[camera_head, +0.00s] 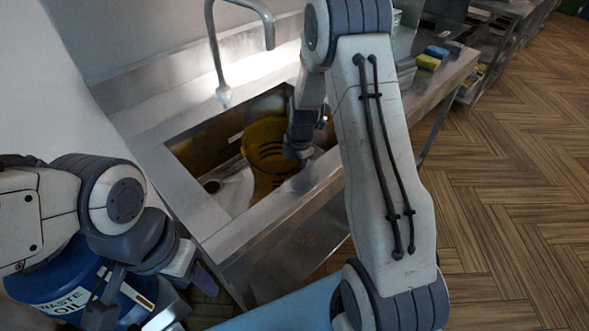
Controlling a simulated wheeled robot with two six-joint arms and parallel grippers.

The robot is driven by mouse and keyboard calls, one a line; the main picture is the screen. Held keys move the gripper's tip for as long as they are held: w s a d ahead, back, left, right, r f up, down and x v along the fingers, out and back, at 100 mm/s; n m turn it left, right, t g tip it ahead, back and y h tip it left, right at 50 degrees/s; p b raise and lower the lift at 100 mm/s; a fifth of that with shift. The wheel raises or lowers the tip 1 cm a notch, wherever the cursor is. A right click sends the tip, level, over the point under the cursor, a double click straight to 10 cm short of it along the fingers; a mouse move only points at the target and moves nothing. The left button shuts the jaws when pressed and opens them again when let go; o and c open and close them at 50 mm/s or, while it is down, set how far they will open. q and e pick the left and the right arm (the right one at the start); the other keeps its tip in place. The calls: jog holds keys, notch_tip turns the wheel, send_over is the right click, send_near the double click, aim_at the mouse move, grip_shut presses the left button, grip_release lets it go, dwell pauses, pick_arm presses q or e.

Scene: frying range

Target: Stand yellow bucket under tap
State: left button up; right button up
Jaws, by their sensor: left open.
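The yellow bucket (262,165) is inside the steel sink basin, near its right side. My left gripper (132,312) is open, low at the left, in front of the blue waste oil drum and away from the bucket.
The sink's front rim (275,207) lies between me and the bucket. The blue waste oil drum (60,287) stands at the lower left. Yellow and blue sponges (430,60) lie on the counter at right. The wooden floor at right is clear.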

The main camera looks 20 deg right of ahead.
notch_tip(320, 180, up, 12)
jog(key=s, duration=0.2)
jog(key=s+a+r+m, duration=0.1)
jog(key=s+a+m, duration=0.1)
jog(key=s+a, duration=0.2)
jog(key=s+a+r+m, duration=0.2)
jog(key=s+a, duration=0.2)
jog(key=a, duration=0.2)
jog(key=s+a+r+m, duration=0.2)
jog(key=s+a, duration=0.2)
jog(key=a, duration=0.2)
jog(key=shift+r+g+y, duration=0.2)
jog(key=shift+g+y, duration=0.1)
jog(key=s+a+m, duration=0.2)
jog(key=s+m, duration=0.1)
jog(key=s, duration=0.4)
jog(key=s+a+m+g, duration=0.1)
jog(key=s+m, duration=0.3)
jog(key=s, duration=0.4)
jog(key=shift+s+a+r, duration=0.2)
jog(key=shift+a+r, duration=0.2)
jog(key=shift+a, duration=0.2)
